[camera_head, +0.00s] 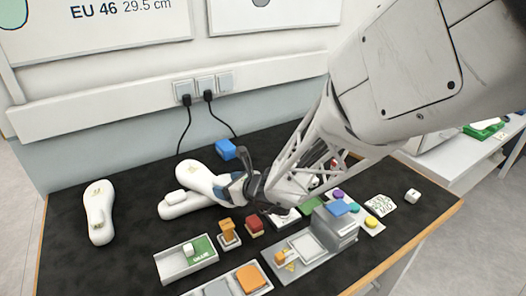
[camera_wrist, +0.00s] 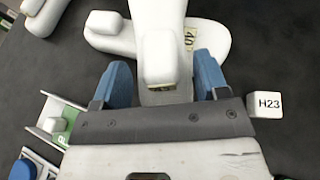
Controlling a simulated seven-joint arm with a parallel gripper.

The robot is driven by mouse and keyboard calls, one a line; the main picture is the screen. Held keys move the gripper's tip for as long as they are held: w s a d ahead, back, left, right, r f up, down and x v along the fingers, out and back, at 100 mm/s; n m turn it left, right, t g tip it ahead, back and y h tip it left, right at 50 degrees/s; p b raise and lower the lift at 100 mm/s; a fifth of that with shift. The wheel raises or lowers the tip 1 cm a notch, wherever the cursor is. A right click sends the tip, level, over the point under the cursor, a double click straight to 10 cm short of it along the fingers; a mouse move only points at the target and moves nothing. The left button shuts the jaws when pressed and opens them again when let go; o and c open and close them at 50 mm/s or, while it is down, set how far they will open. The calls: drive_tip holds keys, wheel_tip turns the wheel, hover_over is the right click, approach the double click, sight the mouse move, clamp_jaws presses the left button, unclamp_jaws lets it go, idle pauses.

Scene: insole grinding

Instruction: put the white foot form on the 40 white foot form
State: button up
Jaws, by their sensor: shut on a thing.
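My gripper (camera_head: 243,186) is shut on a white foot form (camera_head: 203,179), with one blue finger on each side of its block-shaped end in the wrist view (camera_wrist: 160,68). The held form lies across and above the white foot form labelled 40 (camera_wrist: 214,40), which also shows in the head view (camera_head: 174,208). The two cross at an angle and are not lined up. The held form hides the middle of the 40 form. I cannot tell whether they touch.
Another white foot form (camera_head: 98,212) lies at the table's left. A white H23 cube (camera_wrist: 265,104) sits right of my gripper in the wrist view. Trays (camera_head: 186,262) and small coloured blocks crowd the front.

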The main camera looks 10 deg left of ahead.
drive_tip(key=o, duration=1.1)
drive_tip(key=shift+f, duration=0.1)
drive_tip(key=shift+o, duration=0.2)
drive_tip(key=v, duration=1.2)
drive_tip(key=shift+s, duration=0.1)
